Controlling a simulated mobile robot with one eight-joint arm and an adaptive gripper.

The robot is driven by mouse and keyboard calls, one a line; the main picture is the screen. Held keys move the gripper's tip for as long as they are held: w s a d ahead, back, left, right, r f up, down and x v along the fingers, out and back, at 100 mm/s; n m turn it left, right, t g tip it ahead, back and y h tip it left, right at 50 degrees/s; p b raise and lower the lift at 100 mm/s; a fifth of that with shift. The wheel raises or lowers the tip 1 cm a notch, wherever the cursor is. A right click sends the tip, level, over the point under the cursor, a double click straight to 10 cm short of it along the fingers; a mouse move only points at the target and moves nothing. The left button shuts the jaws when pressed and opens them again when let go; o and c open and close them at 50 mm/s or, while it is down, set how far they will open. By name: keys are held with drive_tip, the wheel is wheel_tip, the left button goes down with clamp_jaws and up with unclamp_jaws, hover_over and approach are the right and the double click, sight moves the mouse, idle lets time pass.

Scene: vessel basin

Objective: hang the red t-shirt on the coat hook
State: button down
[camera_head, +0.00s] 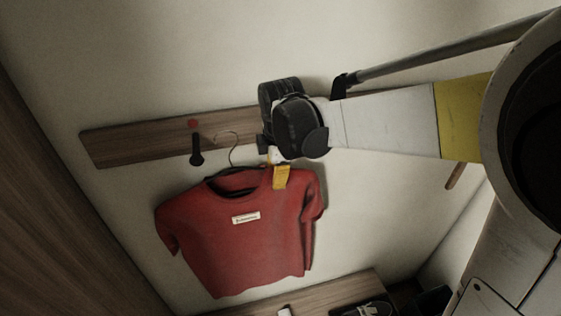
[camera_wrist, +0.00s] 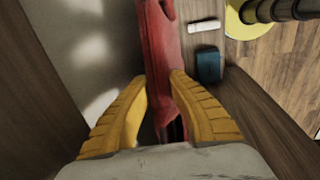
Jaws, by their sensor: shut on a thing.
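The red t-shirt (camera_head: 240,230) hangs from a thin wire hanger (camera_head: 233,150) in front of the wall in the head view. A dark coat hook (camera_head: 196,150) sits on the wooden wall board, a little left of the hanger's curved top. The hanger top looks apart from this hook. My gripper (camera_head: 279,172) is shut at the shirt's right shoulder, by the neck. In the wrist view its yellow fingers (camera_wrist: 158,108) stand on both sides of the red t-shirt (camera_wrist: 162,55). The exact grip point is partly hidden.
The wooden board (camera_head: 110,143) carries a red dot above the hook. A wooden bench (camera_head: 350,290) with dark shoes stands below the shirt. The wrist view shows a white item (camera_wrist: 204,26) and a blue item (camera_wrist: 209,65). Wooden panelling (camera_head: 50,200) is at left.

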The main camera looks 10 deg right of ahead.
sight(249, 188)
drive_tip(key=shift+s+a, duration=0.15)
drive_tip(key=shift+a, duration=2.45)
drive_tip(key=shift+a+f, duration=0.25)
drive_tip(key=shift+a, duration=0.45)
drive_tip(key=shift+a+f+b, duration=0.3)
drive_tip(key=shift+f+b, duration=0.55)
drive_tip(key=shift+f, duration=0.1)
